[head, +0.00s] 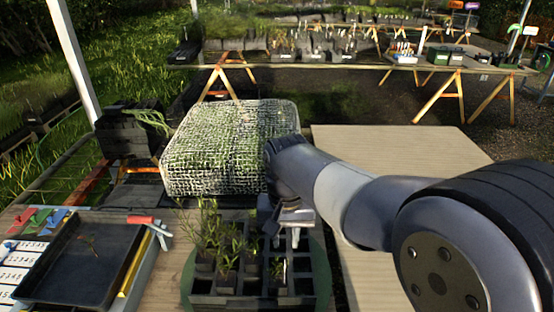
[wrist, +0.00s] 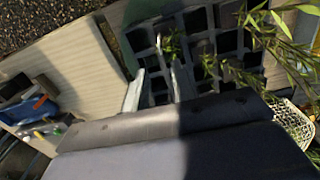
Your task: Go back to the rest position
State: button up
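My gripper (head: 286,238) points down over the right part of a black cell tray (head: 228,299). Its two pale fingers stand apart in the wrist view (wrist: 158,88), with no held thing visible between them. The tray holds several green seedlings (head: 208,235), mostly in its left cells, and a small one (head: 277,268) near the gripper. Several right-hand cells look empty. In the wrist view the tray cells (wrist: 200,45) lie beyond the fingers, with a small seedling (wrist: 172,43) there. Whether the fingertips touch the tray is unclear.
The tray stands on a round green base (head: 322,262). A mesh-covered block (head: 225,150) is close behind the gripper. A shallow black tray (head: 80,262) and coloured labels (head: 40,220) lie at left. A bare wooden board (head: 410,145) extends at right, beneath my arm.

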notch_tip(320, 180, down, 9)
jog(key=shift+f+p, duration=0.1)
jog(key=shift+p, duration=0.2)
jog(key=shift+f+b, duration=0.15)
jog(key=shift+b, duration=0.15)
notch_tip(320, 180, up, 10)
jog(key=shift+r, duration=0.1)
notch_tip(320, 180, down, 10)
jog(key=shift+f, duration=0.25)
notch_tip(320, 180, up, 9)
jog(key=p, duration=0.6)
jog(key=shift+f+p, duration=0.1)
jog(key=shift+p, duration=0.3)
jog(key=shift+s+d, duration=0.1)
